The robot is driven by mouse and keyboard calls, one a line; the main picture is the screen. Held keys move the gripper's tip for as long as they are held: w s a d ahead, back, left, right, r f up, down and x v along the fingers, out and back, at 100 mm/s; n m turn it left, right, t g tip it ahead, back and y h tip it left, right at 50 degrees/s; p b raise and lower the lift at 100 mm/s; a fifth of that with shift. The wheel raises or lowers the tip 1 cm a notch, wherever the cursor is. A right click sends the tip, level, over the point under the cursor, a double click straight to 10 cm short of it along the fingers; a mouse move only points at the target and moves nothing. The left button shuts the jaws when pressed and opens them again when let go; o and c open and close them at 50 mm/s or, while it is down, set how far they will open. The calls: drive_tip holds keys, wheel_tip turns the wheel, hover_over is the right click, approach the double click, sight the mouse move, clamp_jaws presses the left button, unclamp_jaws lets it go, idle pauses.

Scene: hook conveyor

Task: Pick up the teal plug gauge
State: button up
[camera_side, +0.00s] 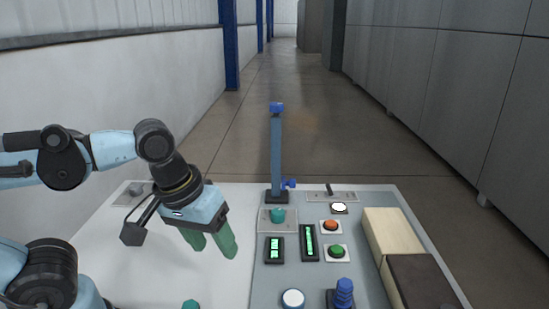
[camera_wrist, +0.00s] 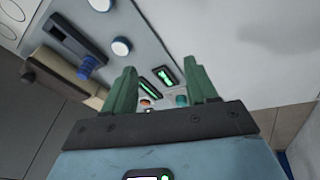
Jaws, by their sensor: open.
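A teal cylindrical piece (camera_side: 278,214) stands on a grey plate (camera_side: 291,226) near the foot of the blue post; it looks like the plug gauge. It also shows small between my fingers in the wrist view (camera_wrist: 181,100). Another teal piece (camera_side: 191,304) is cut off by the bottom edge of the side view; I cannot tell what it is. My gripper (camera_side: 217,253) has green fingers spread apart with nothing between them. It hangs tilted above the white table, left of the standing teal piece and apart from it. In the wrist view both fingers (camera_wrist: 162,66) are wide apart.
A blue post (camera_side: 276,150) rises behind the standing teal piece. Right of it are green-lit displays (camera_side: 309,242), a red-orange button (camera_side: 331,226) and a green button (camera_side: 337,251). A cream and dark brown block (camera_side: 391,235) lies at the right. The white table (camera_side: 150,240) at left is mostly clear.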

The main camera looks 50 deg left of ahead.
sight(190, 305)
drive_tip(key=s+d+r+n+g, duration=0.2)
drive_tip(key=s+n+g, duration=0.15)
drive_tip(key=s, duration=0.35)
drive_tip(key=shift+n+y, duration=0.3)
drive_tip(key=shift+n, duration=0.05)
drive_tip(key=f, duration=0.6)
drive_tip(key=shift+a+f, duration=0.2)
drive_tip(key=shift+w+d+f, duration=0.1)
drive_tip(key=shift+w+f, duration=0.05)
drive_tip(key=shift+f, duration=0.55)
drive_tip(key=shift+w+d+f, duration=0.1)
drive_tip(key=shift+f, duration=1.85)
clamp_jaws()
